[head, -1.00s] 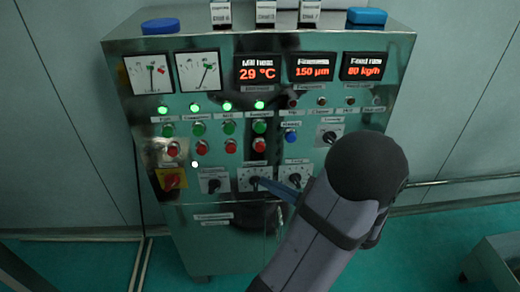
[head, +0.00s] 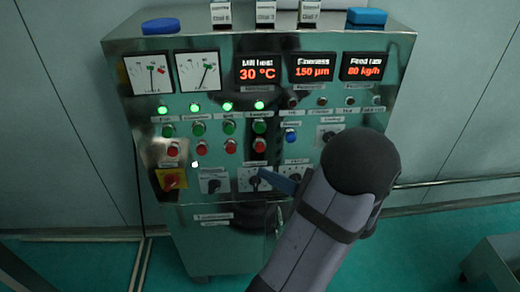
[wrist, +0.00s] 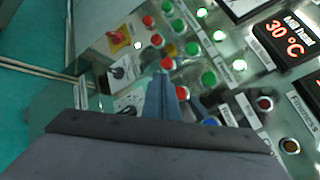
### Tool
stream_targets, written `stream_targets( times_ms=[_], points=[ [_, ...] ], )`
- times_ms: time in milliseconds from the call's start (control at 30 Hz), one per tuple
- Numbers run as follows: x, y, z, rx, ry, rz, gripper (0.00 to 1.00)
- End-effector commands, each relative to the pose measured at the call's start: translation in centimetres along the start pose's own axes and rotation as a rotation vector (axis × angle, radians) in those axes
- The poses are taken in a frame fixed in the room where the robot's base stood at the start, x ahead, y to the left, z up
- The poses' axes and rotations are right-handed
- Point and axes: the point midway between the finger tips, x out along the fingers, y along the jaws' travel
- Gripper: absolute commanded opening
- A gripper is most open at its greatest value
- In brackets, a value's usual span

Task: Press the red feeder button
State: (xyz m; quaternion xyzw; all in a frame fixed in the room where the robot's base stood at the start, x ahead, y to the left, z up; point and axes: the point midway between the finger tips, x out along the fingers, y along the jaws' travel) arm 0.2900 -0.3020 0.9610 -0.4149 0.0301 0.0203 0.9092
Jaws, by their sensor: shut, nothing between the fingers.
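The red feeder button (head: 260,145) is the rightmost of the red buttons in the lower row, under a green button, on the steel panel. In the wrist view the rightmost red button (wrist: 182,93) shows just right of my fingertips, partly behind them. My gripper (head: 264,174) has slim blue fingers, closed together and empty. In the head view its tip is below the red button, over the row of black knobs. In the wrist view the fingers (wrist: 160,80) point up toward the panel. I cannot tell how far the tip is from the panel surface.
The cabinet (head: 230,220) carries more red and green buttons, a blue button (head: 291,135), black knobs (head: 211,183) and a red-yellow switch (head: 171,180). Lit displays (head: 310,67) and two dial gauges (head: 146,74) sit higher. Several green lamps are lit.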

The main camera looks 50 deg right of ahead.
Motion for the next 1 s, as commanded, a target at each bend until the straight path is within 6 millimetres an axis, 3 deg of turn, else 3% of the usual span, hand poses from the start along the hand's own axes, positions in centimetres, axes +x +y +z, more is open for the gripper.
stream_targets(
  times_ms=[500,1000],
  points=[
    [3.8,-2.7,-2.8,0.000,-0.002,0.001,0.00],
    [4.5,-3.2,-3.2,0.001,-0.001,0.000,0.00]
  ],
)
